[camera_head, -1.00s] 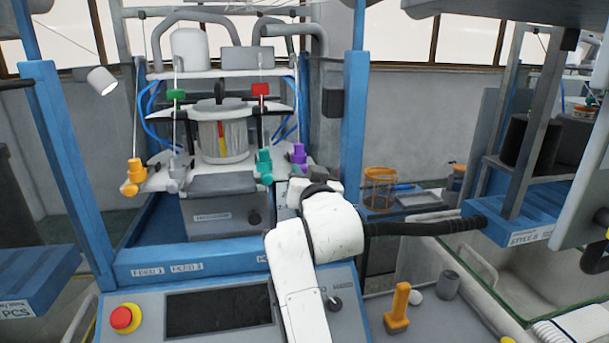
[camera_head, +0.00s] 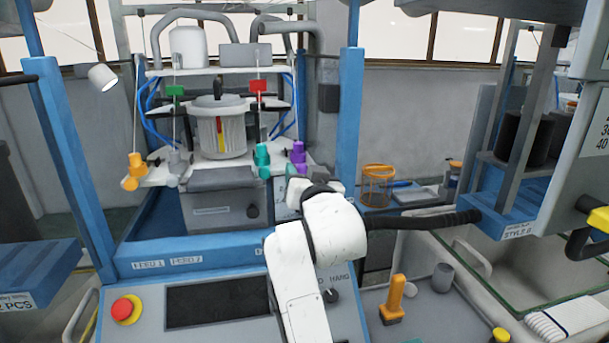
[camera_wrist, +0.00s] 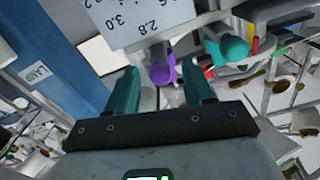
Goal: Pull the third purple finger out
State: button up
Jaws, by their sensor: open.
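One purple finger (camera_head: 299,157) shows on the right end of the knitting machine's white plate, right of a teal finger (camera_head: 263,160). In the wrist view the purple finger (camera_wrist: 162,68) appears between the fingertips of my gripper (camera_wrist: 162,80), toward their far end. My gripper is open, with its two teal jaws apart on either side and nothing held. I cannot tell how far the purple finger is from the jaws. The teal finger also shows in the wrist view (camera_wrist: 232,50), right of the right jaw. In the head view my arm hides most of my gripper.
A grey finger (camera_head: 178,165) and an orange finger (camera_head: 134,170) stand further left on the plate. A printed card (camera_wrist: 140,20) is close above the left jaw. A blue post (camera_head: 349,130) rises right of the machine. An orange wire basket (camera_head: 377,185) stands beyond it.

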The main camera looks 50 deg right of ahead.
jog(key=b+v, duration=0.2)
jog(key=v, duration=0.8)
jog(key=shift+s+a, duration=0.25)
jog(key=shift+s, duration=0.05)
